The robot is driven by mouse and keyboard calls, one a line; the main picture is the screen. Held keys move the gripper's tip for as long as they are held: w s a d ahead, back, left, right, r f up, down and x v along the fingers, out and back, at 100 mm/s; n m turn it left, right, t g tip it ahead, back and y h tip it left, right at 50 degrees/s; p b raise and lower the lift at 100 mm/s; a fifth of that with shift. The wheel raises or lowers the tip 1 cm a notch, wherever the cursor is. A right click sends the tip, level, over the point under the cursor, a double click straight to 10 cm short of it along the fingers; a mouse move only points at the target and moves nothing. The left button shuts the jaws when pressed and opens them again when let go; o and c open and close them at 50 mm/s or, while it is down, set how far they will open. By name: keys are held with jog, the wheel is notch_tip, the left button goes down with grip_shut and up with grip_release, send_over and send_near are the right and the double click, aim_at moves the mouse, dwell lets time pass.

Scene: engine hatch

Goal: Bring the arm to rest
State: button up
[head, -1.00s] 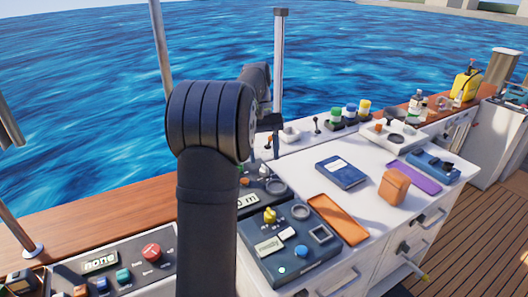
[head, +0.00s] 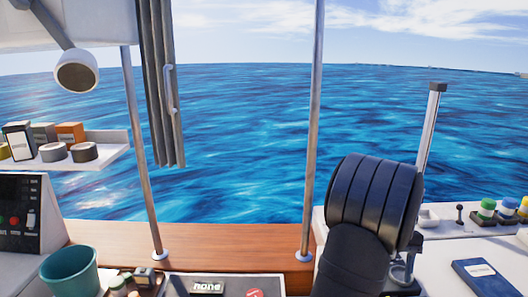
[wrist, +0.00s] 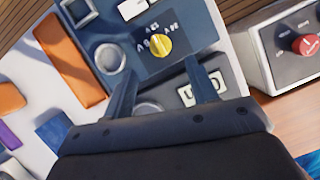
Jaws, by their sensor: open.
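My gripper (wrist: 165,72) shows in the wrist view with its two dark blue fingers spread apart and nothing between them. It points at a dark blue control panel (wrist: 190,20) with a yellow knob (wrist: 157,44) just beyond the fingertips. How far the fingers are above the panel I cannot tell. In the head view my black arm rises at the lower right and hides much of the counter behind it.
In the wrist view, an orange tray (wrist: 68,60) lies left of the panel and a box with a red knob (wrist: 305,44) stands right. In the head view, a teal cup (head: 70,270) stands lower left, a shelf (head: 60,160) holds several containers, and a blue book (head: 485,276) lies right.

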jog(key=x, duration=0.8)
jog(key=v, duration=1.7)
jog(key=shift+n, duration=0.3)
jog(key=x, duration=1.7)
jog(key=n+h, duration=0.2)
jog(key=n, duration=0.3)
jog(key=shift+a, duration=0.2)
jog(key=n+h, duration=0.1)
jog(key=n, duration=0.2)
jog(key=n+h, duration=0.1)
jog(key=n, duration=0.2)
jog(key=shift+s+a+t, duration=0.15)
jog(key=shift+t, duration=0.25)
jog(key=shift+r, duration=0.2)
jog(key=shift+a+r, duration=0.15)
jog(key=shift+r, duration=0.3)
